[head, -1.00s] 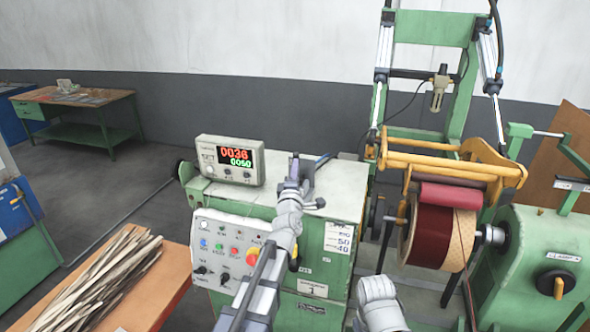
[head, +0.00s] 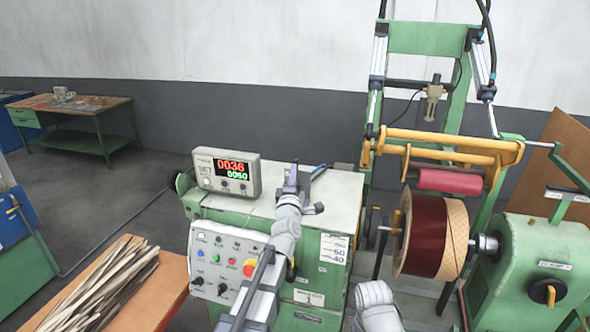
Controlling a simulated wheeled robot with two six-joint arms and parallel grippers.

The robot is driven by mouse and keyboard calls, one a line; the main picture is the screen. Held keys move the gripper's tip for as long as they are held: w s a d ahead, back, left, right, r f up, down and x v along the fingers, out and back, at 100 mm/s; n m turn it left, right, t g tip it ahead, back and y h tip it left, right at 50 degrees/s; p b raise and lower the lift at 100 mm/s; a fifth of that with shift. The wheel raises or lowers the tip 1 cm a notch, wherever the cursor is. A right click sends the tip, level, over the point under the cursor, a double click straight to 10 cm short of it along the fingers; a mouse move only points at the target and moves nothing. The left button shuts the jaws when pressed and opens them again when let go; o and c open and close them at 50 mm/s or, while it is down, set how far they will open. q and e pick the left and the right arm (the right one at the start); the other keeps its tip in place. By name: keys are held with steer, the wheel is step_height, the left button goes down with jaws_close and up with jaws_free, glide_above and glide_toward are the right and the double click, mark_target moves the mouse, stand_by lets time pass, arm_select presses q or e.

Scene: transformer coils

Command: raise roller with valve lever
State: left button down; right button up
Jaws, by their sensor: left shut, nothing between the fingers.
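The dark red roller (head: 450,181) hangs in the yellow frame (head: 455,142) on the right, over the upper side of the wound coil (head: 424,234). Whether a small gap separates roller and coil is hard to tell. My left gripper (head: 298,178) is above the top of the green cabinet, shut and empty. A small blue lever-like part (head: 319,170) shows just right of and behind its fingers, probably the valve lever. I cannot tell whether the fingers touch it. My right arm shows only as a link at the bottom; its gripper is out of view.
A counter display (head: 226,172) stands on the green cabinet (head: 340,203), left of my left gripper. A button panel (head: 226,262) is below. An orange table (head: 150,302) with wooden strips is at lower left. A green workbench (head: 80,112) stands far left.

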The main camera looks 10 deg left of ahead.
arm_select(q)
steer(key=s+d+r+p, duration=0.2)
steer(key=s, duration=0.8)
steer(key=s+d+f+m+g+h+b, duration=0.2)
steer(key=d+f+m+g+h, duration=0.1)
steer(key=d+f+m, duration=0.4)
steer(key=s+d+f+m+g+h+b, duration=0.2)
steer(key=d+f+m+g+b, duration=0.15)
steer(key=f, duration=0.55)
steer(key=s+d+f+m+g+h+b, duration=0.25)
steer(key=d+f+m, duration=0.25)
steer(key=d+f, duration=0.25)
steer(key=s+a+f+m+g+y+b, duration=0.2)
steer(key=s+f+m+g, duration=0.2)
steer(key=s+f, duration=0.3)
steer(key=s+a+f+m+g+y+b, duration=0.2)
steer(key=s+f+g, duration=0.5)
steer(key=s, duration=0.6)
steer(key=f+m+y, duration=0.1)
steer(key=m, duration=0.1)
steer(key=shift+s+a+m+b, duration=0.2)
steer(key=shift+m+b, duration=0.1)
steer(key=shift+m, duration=0.05)
steer(key=shift+d+f, duration=0.1)
